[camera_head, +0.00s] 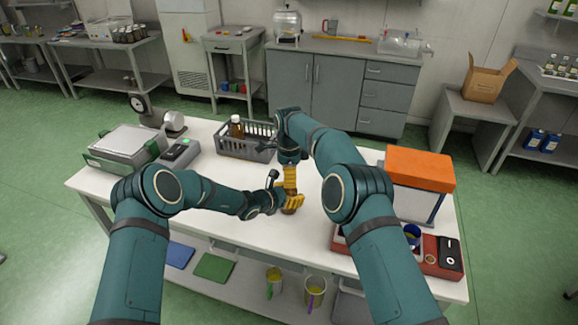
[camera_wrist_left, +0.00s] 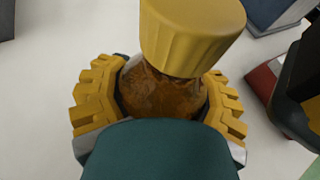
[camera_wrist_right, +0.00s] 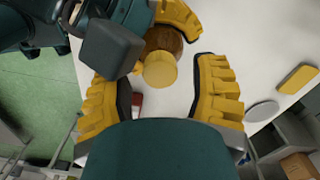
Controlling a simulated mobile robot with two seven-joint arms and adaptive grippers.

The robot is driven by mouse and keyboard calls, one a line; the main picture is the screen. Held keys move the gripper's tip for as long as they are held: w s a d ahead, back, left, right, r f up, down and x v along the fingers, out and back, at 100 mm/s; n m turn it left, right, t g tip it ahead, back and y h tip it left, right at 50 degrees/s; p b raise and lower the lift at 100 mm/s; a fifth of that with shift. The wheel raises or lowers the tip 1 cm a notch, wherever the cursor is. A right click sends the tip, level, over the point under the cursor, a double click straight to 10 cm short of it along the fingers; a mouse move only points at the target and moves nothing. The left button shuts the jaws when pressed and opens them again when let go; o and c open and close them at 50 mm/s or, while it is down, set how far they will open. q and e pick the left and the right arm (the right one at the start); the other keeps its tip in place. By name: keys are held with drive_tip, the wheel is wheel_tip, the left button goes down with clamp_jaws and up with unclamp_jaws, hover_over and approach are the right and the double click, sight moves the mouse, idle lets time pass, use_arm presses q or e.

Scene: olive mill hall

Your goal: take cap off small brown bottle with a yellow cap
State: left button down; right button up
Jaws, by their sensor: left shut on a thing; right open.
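The small brown bottle (camera_wrist_left: 160,92) fills the middle of the left wrist view, with its ribbed yellow cap (camera_wrist_left: 192,32) on top. My left gripper (camera_head: 291,204) is shut around the bottle body just above the white table. My right gripper (camera_head: 290,178) points down from above, with open yellow fingers. In the right wrist view the cap (camera_wrist_right: 160,71) lies between these fingers, with visible space to the right finger. Contact on the left side cannot be told. In the head view my grippers hide the cap and most of the bottle.
A grey crate (camera_head: 236,152) holding another brown bottle (camera_head: 237,128) stands behind my grippers. A scale-like device (camera_head: 180,152) and a green-grey case (camera_head: 122,146) are at the left. An orange-topped box (camera_head: 420,170) and a red tray (camera_head: 430,260) are at the right. The table's front middle is clear.

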drive_tip(key=shift+f, duration=0.65)
clamp_jaws()
drive_tip(key=n, duration=0.6)
drive_tip(key=shift+n, duration=0.4)
drive_tip(key=n, duration=0.6)
drive_tip(key=shift+r+n, duration=0.1)
drive_tip(key=shift+n, duration=0.2)
